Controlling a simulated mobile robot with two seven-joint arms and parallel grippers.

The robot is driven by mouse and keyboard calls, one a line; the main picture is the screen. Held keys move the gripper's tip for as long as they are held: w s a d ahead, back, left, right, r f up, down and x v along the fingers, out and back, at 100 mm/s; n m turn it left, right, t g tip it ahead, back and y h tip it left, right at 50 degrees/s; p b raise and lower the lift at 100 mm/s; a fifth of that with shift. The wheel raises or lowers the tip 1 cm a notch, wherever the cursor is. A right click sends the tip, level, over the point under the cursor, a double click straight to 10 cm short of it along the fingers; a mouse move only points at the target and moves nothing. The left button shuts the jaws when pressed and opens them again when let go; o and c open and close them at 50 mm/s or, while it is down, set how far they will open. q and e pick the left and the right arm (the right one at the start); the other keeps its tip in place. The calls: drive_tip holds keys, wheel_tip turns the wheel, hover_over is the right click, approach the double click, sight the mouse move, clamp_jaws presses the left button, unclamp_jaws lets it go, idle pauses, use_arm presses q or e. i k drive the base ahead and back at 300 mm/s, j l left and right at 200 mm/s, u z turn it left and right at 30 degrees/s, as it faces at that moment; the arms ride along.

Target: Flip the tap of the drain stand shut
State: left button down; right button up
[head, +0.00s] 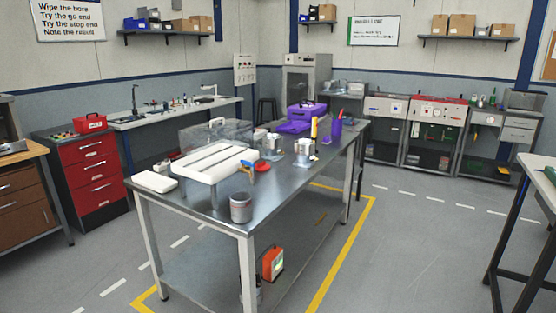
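A steel table stands in the middle of the head view. On its near left part is a white slotted stand (213,162), which looks like the drain stand. At its right end is a small red-orange piece (262,166) with a blue part (248,165) beside it. This looks like the tap and its handle, but it is too small to tell whether it is open or shut. Neither of my grippers is in view.
On the steel table (203,210), a grey can (241,208) stands near the front edge and a white block (154,182) lies at the left. A clear box (215,132), machined housings (304,150) and a purple case (299,118) stand farther back. The floor right of the table is clear.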

sight(243, 162)
drive_tip(key=i+l+z, duration=0.2)
drive_tip(key=i+l, duration=1.4)
drive_tip(key=i, duration=0.1)
